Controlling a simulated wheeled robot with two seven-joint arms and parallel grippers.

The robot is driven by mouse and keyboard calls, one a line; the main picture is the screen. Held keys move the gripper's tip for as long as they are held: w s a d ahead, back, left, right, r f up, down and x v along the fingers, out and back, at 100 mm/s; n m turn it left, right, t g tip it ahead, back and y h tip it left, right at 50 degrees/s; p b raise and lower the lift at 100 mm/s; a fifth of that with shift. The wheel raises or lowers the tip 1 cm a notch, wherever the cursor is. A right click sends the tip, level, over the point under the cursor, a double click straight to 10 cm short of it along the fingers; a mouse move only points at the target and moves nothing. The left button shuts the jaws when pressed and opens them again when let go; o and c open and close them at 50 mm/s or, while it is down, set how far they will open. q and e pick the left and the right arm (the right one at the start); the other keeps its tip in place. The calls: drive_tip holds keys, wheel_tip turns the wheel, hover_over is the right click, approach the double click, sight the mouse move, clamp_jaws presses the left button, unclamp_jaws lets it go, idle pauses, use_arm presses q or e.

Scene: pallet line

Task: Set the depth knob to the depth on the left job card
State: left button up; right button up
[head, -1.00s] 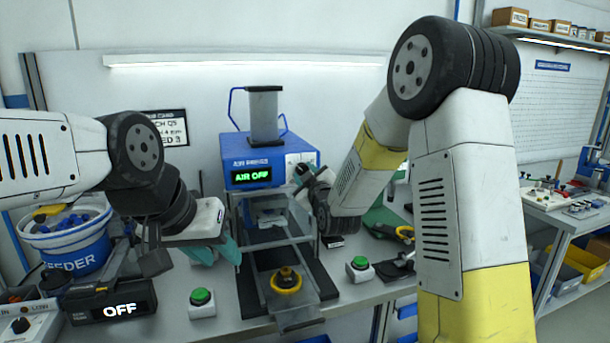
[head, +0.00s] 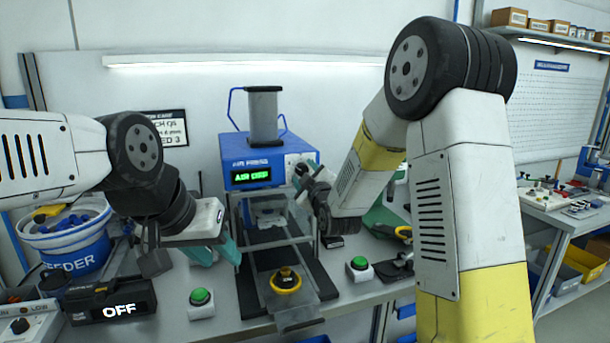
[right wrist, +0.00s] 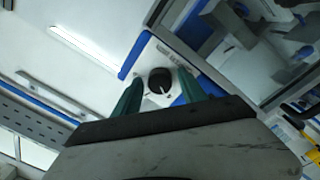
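The blue air press (head: 238,165) stands at the bench's middle, its green display reading AIR OFF. In the right wrist view, a round black knob (right wrist: 160,81) with a white pointer line sits on the press's white panel. The open teal fingers of my right gripper (right wrist: 158,88) are on either side of it, with gaps showing; contact is not visible. My left gripper (head: 215,254) is open and empty, left of the press.
Green buttons stand on the bench, left (head: 201,298) and right (head: 359,264) of the press. A yellow-and-black part (head: 285,280) sits on the press's front slide. A blue-and-white feeder bucket (head: 70,245) and a box reading OFF (head: 112,303) are at left.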

idle(0.3)
drive_tip(key=v, duration=0.7)
drive_tip(key=shift+s, duration=0.4)
drive_tip(key=shift+d, duration=0.1)
